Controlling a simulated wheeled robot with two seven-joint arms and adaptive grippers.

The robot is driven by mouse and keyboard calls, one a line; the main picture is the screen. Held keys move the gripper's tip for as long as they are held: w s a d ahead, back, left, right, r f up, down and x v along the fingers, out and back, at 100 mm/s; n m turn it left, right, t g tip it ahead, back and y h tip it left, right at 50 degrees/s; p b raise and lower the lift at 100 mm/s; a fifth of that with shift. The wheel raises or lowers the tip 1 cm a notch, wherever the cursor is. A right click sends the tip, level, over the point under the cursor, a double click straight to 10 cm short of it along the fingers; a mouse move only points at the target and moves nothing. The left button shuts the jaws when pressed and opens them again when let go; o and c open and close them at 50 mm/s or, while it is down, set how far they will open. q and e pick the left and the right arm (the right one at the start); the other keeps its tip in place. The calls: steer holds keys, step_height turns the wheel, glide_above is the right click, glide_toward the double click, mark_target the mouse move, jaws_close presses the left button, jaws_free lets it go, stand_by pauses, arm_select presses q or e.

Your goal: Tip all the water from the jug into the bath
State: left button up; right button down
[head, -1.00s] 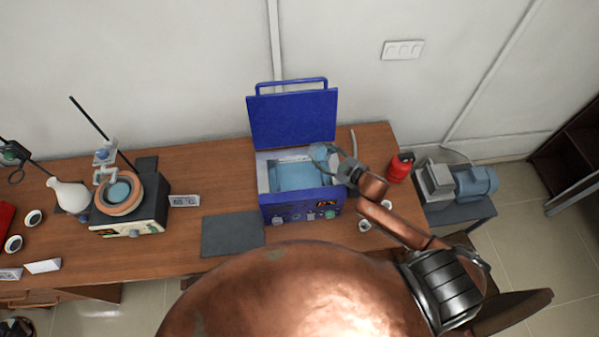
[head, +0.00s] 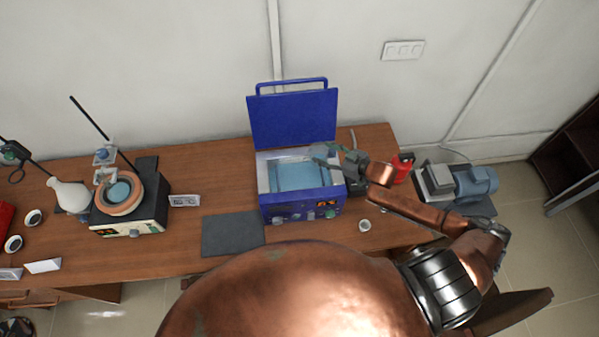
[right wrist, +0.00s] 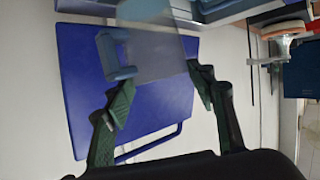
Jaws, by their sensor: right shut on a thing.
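The blue bath (head: 292,210) stands on the wooden bench with its lid (head: 293,118) open and upright behind it. Pale blue water (head: 297,177) shows inside it. My right gripper (head: 338,160) is over the bath's right side, shut on the clear jug (head: 322,153). In the right wrist view the jug (right wrist: 155,55) is see-through, and its blue handle (right wrist: 112,55) lies between the fingers (right wrist: 160,95). The jug looks tilted over the bath opening. I cannot tell how much water is in it. My left gripper is not in view.
A red container (head: 402,167) stands right of the bath, with a pump (head: 470,185) beyond it. A dark mat (head: 233,235) lies left of the bath. Farther left are a heating unit (head: 130,215) and a white flask (head: 70,193). A small white cup (head: 365,225) is near the front edge.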

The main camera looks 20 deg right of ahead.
steer(key=shift+w+d+f+m+g+y, duration=0.1)
steer(key=shift+f+m+g+y, duration=0.15)
steer(key=shift+m+y, duration=0.25)
steer(key=shift+r, duration=2.6)
